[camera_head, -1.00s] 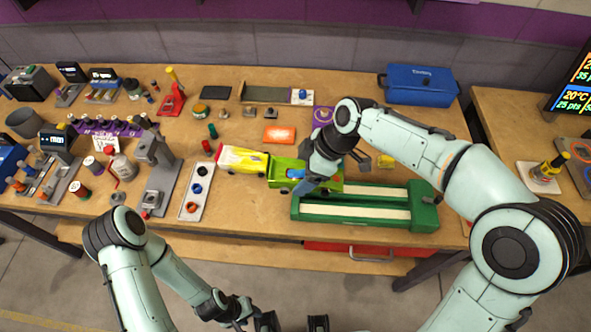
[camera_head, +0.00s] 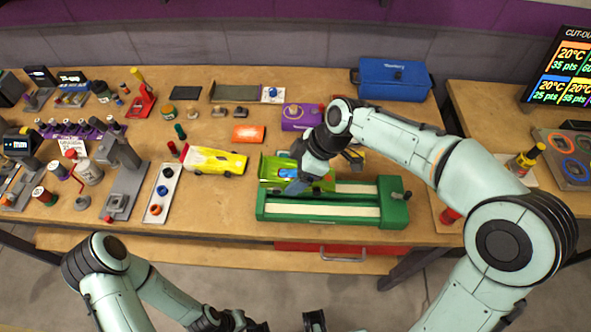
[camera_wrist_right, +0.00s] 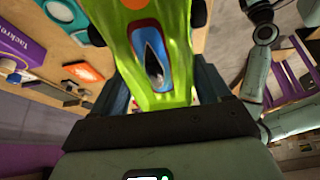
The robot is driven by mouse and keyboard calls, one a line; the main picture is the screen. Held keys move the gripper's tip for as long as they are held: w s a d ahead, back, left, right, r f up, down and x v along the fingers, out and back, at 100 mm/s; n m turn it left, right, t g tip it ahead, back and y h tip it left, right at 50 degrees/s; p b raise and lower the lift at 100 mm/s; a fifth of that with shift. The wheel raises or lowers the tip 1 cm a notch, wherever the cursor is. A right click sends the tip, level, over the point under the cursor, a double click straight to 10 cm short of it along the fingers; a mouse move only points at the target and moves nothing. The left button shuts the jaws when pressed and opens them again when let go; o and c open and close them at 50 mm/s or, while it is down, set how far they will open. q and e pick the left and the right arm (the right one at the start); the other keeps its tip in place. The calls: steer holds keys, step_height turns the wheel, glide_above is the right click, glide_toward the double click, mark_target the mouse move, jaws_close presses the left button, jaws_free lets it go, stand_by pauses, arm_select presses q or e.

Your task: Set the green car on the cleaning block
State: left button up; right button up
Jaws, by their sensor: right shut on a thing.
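I cannot tell whether the car touches the block. In the right wrist view the green car (camera_wrist_right: 187,88) fills the middle between the dark fingers. My left gripper (camera_head: 286,324) is at the bottom edge, empty, its fingers apart and partly cut off.
A yellow car (camera_head: 215,161) lies left of the block, with a long white tray (camera_head: 163,192) further left. An orange pad (camera_head: 248,134) and a purple box (camera_head: 300,117) lie behind. A blue toolbox (camera_head: 394,80) stands at the back. The bench's front edge runs close before the block.

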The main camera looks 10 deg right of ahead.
arm_select(q)
steer(key=shift+f, duration=0.1)
arm_select(e)
steer(key=shift+f+b, duration=1.3)
steer(key=shift+f, duration=0.3)
step_height(320, 180, down, 4)
steer(key=b, duration=0.3)
steer(key=shift+f+b, duration=0.75)
arm_select(q)
step_height(320, 180, down, 7)
steer(key=s, duration=0.1)
steer(key=shift+s, duration=0.3)
arm_select(e)
steer(key=o, duration=1.1)
steer(key=shift+d, duration=0.1)
